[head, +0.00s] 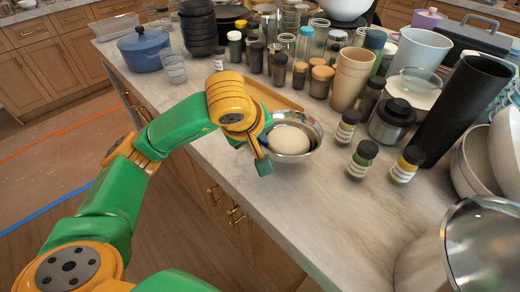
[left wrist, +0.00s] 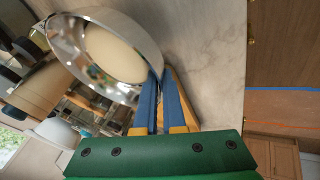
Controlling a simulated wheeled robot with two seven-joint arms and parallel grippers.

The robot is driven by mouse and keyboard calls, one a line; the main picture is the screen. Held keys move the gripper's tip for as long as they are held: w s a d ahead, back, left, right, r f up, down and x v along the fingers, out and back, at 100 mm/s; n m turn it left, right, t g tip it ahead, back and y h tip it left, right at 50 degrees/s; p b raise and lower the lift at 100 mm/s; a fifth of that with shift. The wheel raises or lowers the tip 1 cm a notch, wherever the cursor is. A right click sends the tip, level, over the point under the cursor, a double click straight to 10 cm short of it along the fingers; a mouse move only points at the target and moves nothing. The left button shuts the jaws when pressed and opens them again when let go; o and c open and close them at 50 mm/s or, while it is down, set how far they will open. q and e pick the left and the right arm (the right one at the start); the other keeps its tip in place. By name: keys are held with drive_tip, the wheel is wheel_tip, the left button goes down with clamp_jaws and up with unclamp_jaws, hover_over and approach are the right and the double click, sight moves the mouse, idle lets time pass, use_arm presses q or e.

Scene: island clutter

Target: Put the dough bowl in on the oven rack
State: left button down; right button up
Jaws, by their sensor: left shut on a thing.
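The dough bowl (head: 317,136) is a shiny metal bowl with a pale round lump of dough (head: 290,140) in it. It is at the front edge of the marble counter in the head view; I cannot tell whether it rests on the counter or is just above it. My left gripper (head: 263,158) is at the bowl's left side, shut on its rim. In the left wrist view the blue fingers (left wrist: 155,90) meet at the edge of the bowl (left wrist: 146,45), and the dough shows inside. No oven rack is in view. My right gripper is not in view.
Several spice jars (head: 363,160) stand right of the bowl, with a tall black cylinder (head: 462,105) behind them. A wooden board (head: 270,97) lies behind the bowl. A large metal pot (head: 470,250) stands front right. Bare counter (head: 320,210) lies in front of the jars.

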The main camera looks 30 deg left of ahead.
use_arm(q)
wheel_tip(320, 180, down, 3)
drive_tip(key=shift+f, duration=0.1)
drive_tip(key=c, duration=1)
unclamp_jaws()
